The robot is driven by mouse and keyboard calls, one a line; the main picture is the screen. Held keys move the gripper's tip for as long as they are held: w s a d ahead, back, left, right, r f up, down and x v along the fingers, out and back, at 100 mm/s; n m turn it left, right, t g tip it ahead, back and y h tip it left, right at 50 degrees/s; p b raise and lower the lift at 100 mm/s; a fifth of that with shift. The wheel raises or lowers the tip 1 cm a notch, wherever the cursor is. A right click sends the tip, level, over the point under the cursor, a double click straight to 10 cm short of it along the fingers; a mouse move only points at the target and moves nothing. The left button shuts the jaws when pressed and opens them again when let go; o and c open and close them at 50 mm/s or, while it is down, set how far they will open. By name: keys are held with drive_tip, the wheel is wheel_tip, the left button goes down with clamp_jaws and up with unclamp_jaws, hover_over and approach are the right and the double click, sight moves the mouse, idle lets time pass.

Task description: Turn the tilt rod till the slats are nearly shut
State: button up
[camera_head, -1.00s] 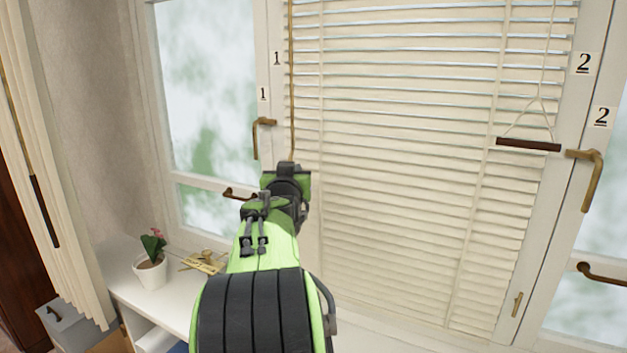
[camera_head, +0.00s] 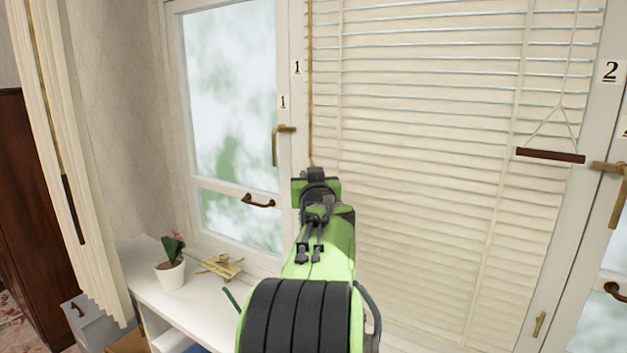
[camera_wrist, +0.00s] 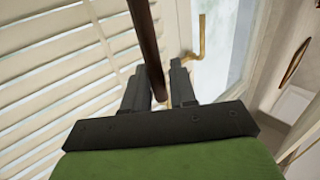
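The tilt rod (camera_head: 310,90) is a thin brown rod hanging down the left side of the white slatted blind (camera_head: 430,130). In the head view my gripper (camera_head: 316,180) is at the rod's lower part and hides its end. In the wrist view the rod (camera_wrist: 147,45) comes down between the two fingers of my gripper (camera_wrist: 160,85). The fingers stand apart, with a gap on the rod's right; I cannot tell whether the left finger touches it. The slats are tilted, with bright gaps in the upper rows; the lower rows look more closed.
A brass window handle (camera_head: 276,145) is just left of the rod. A dark pull bar (camera_head: 550,155) hangs on cords at the blind's right. A white shelf (camera_head: 140,265) at lower left bears a potted plant (camera_head: 170,270) and brass pieces (camera_head: 220,267).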

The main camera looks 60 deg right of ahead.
drive_tip(key=shift+o, duration=0.7)
drive_tip(key=shift+w, duration=0.1)
drive_tip(key=b+v, duration=0.1)
drive_tip(key=v, duration=1.5)
drive_tip(key=shift+w, duration=0.15)
